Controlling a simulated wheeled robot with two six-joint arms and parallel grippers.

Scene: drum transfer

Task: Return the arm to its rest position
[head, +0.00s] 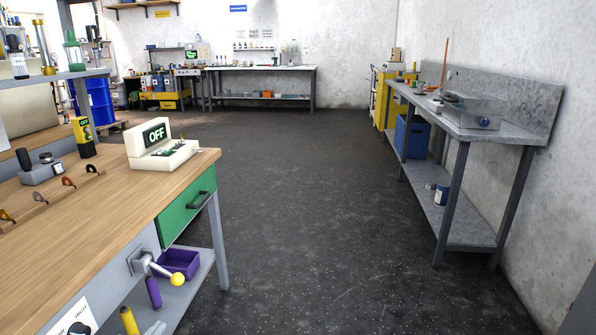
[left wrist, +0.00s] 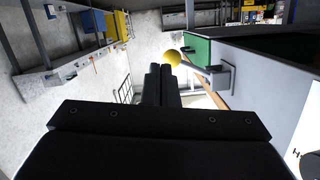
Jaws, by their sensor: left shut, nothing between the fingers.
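My left gripper (left wrist: 160,80) shows in the left wrist view, with its two dark fingers side by side, shut and empty. The yellow ball (left wrist: 173,56) of a lever appears just beside the fingertips in that view; I cannot tell how far apart they are. The same lever's yellow ball (head: 177,279) shows in the head view on the front of the wooden workbench (head: 110,220). No part of either arm or gripper shows in the head view. My right gripper is in neither view.
The bench has a green drawer (head: 187,205), and a purple bin (head: 179,263) sits on its lower shelf. A cream box reading OFF (head: 155,135) stands on top. A grey metal table (head: 465,125) lines the right wall. The dark floor (head: 300,200) between is clear.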

